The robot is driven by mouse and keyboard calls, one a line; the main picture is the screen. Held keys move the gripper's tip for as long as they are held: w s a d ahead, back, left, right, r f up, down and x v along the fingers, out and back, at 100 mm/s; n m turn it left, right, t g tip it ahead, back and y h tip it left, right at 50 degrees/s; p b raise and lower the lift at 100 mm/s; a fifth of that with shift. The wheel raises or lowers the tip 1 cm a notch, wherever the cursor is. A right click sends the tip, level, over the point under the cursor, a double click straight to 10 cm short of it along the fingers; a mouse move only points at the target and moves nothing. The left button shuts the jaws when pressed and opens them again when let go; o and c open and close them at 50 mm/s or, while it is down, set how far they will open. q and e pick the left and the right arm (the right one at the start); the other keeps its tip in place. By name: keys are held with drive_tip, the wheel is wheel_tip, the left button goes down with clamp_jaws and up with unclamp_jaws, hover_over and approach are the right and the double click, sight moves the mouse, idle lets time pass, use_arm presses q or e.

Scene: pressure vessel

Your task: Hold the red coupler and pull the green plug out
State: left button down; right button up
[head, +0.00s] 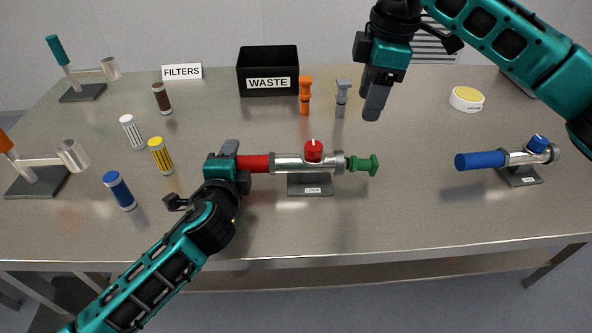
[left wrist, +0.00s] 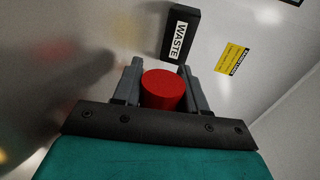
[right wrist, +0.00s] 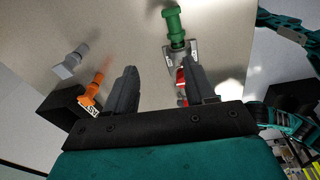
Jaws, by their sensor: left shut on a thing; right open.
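The red coupler (head: 253,163) is the left end of a metal vessel (head: 290,163) on a dark stand in the middle of the table. My left gripper (head: 232,160) is shut on it, and the left wrist view shows the red coupler (left wrist: 163,90) between the two fingers. The green plug (head: 365,164) sits in the vessel's right end. It also shows in the right wrist view (right wrist: 175,28), beyond the fingertips. My right gripper (head: 374,97) is open and empty, held above the table, behind and above the plug.
A red knob (head: 313,150) tops the vessel. An orange plug (head: 305,95) and a grey plug (head: 342,97) stand by the black waste bin (head: 267,72). A blue-ended vessel (head: 482,160) stands at right. Several filters stand at left. Table right of the green plug is clear.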

sight(358, 160)
drive_tip(key=shift+n+g+h, duration=0.4)
drive_tip(key=shift+n, duration=0.1)
drive_tip(key=f, duration=0.4)
drive_tip(key=s+f, duration=0.1)
drive_tip(key=f, duration=0.3)
drive_tip(key=s+f, duration=0.1)
drive_tip(key=f, duration=0.3)
drive_tip(key=shift+a+f, duration=0.35)
drive_tip(key=shift+a, duration=0.05)
drive_tip(key=shift+c, duration=0.4)
drive_tip(key=c, duration=0.9)
drive_tip(key=shift+d+f, duration=0.2)
drive_tip(key=shift+d, duration=1.4)
drive_tip(key=shift+d+f, duration=0.15)
drive_tip(key=shift+d, duration=1.45)
drive_tip(key=shift+r, duration=0.1)
drive_tip(key=shift+r, duration=4.4)
